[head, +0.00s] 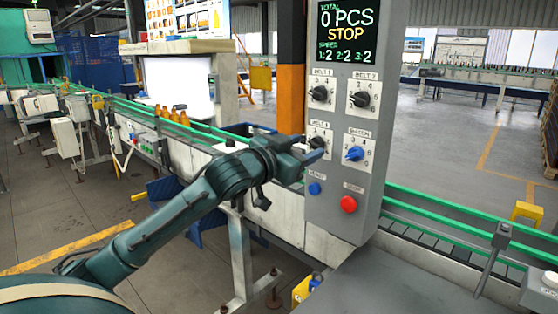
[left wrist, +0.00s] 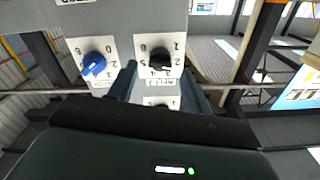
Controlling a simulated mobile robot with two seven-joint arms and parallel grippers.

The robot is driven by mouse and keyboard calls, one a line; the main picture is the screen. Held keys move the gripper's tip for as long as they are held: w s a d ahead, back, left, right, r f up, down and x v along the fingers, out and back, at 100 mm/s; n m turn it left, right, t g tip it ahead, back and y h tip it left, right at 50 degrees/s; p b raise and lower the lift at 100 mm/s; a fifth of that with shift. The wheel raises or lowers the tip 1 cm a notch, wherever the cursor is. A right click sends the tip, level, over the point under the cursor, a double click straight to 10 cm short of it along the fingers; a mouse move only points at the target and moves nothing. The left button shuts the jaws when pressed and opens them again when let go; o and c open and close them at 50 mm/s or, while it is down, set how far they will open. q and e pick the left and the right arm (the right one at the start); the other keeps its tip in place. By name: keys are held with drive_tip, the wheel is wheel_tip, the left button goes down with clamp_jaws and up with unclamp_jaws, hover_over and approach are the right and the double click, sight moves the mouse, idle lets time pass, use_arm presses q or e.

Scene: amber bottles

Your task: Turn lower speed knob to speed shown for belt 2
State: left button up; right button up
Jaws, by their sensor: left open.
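A grey control panel (head: 335,215) carries a display (head: 346,32) reading 0 PCS, STOP, and speeds 1:2, 2:2, 3:2. The lower speed knob (head: 318,141) is black, on a white numbered plate at the panel's left, partly hidden by my left gripper (head: 312,151). In the left wrist view, which looks upside down, this black knob (left wrist: 160,60) shows between the open fingers of the left gripper (left wrist: 158,72). Contact cannot be told. Two more black knobs, upper left (head: 320,93) and upper right (head: 361,99), sit above. My right gripper is out of view.
A blue batch knob (head: 354,153) is right of the lower speed knob. A blue button (head: 314,188) and a red button (head: 348,204) sit below. A green-railed conveyor (head: 455,235) runs behind the panel, with amber bottles (head: 172,115) to the left.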

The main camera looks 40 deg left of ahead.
use_arm(q)
drive_tip(key=s+b, duration=0.3)
drive_tip(key=s, duration=0.8)
drive_tip(key=shift+a, duration=0.4)
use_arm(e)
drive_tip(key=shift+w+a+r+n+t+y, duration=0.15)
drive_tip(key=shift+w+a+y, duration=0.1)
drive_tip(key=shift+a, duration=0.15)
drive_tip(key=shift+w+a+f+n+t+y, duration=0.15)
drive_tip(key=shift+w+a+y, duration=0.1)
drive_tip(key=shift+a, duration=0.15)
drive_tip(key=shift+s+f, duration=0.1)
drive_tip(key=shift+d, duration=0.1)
